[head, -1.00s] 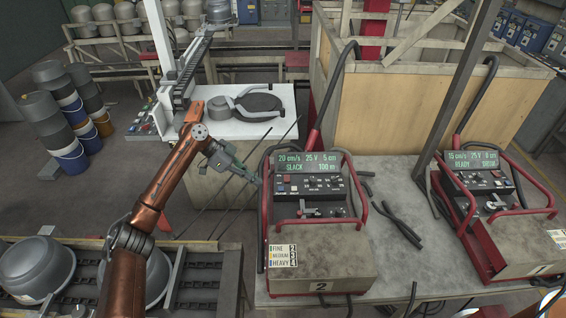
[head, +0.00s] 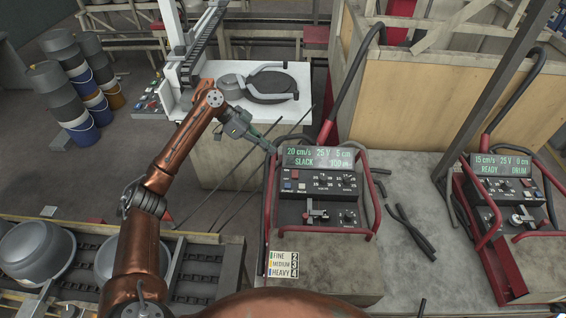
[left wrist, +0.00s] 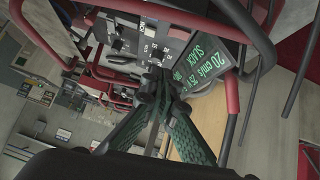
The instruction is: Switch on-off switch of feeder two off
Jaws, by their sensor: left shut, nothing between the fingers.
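Feeder two is the middle red-framed unit with a grey control panel (head: 322,184). Its green-lettered display (head: 318,157) reads 20 cm/s, 25 V, 5 cm and SLACK. Below it are small buttons, knobs and a lower panel with a lever (head: 318,214). I cannot tell which control is the on-off switch or its position. My left gripper (head: 270,147) is shut and empty at the panel's upper left corner, by the red frame. In the left wrist view the shut fingertips (left wrist: 160,76) appear in front of the panel; contact cannot be told. My right gripper is not in view.
Red guard bars (head: 268,200) flank the panel. A similar feeder (head: 503,190) reading READY stands at the right. A conveyor with pots (head: 38,252) is at lower left.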

